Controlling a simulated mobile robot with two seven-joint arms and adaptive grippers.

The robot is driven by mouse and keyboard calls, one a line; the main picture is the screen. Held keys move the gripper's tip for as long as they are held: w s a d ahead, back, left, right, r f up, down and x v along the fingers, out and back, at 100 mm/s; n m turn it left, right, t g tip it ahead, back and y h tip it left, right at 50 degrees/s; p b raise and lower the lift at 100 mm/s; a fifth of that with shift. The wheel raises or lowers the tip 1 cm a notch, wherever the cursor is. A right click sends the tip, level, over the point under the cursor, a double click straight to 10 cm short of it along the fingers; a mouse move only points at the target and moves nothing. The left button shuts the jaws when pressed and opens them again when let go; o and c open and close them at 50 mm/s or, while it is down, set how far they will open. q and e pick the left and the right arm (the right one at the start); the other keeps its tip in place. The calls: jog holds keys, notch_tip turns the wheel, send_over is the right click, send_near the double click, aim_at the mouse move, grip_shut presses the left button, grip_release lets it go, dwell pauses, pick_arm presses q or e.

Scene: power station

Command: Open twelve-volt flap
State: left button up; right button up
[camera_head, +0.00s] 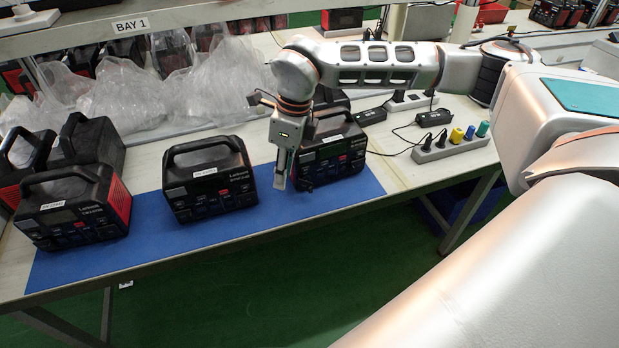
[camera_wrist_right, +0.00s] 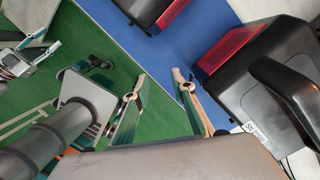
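A black and red power station (camera_head: 338,153) with a top handle stands at the right of the blue mat (camera_head: 110,250); my right gripper partly hides its left side. A second power station (camera_head: 210,182) stands left of the gripper, and a third (camera_head: 72,212) stands at the mat's left end. I cannot make out a twelve-volt flap on any of them. My right gripper (camera_head: 290,180) points down at the right station's front left; I cannot tell if it touches. In the wrist view its two fingers (camera_wrist_right: 158,80) are apart with nothing between them, beside a labelled power station (camera_wrist_right: 270,85).
More power stations (camera_head: 92,142) stand behind the left one. Clear plastic bags (camera_head: 130,92) lie along the back of the bench. A power strip (camera_head: 450,148) with coloured plugs and cables lies at right. The mat's front strip is clear, with green floor (camera_head: 250,290) beyond the bench edge.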

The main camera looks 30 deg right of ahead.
jog(key=m+h, duration=0.2)
send_over(311, 188)
jog(key=shift+w+r+g, duration=0.1)
jog(key=shift+r+g, duration=0.3)
jog(key=shift+r, duration=0.05)
notch_tip(311, 188, down, 8)
jog(key=shift+r+b, duration=0.15)
jog(key=shift+b, duration=0.15)
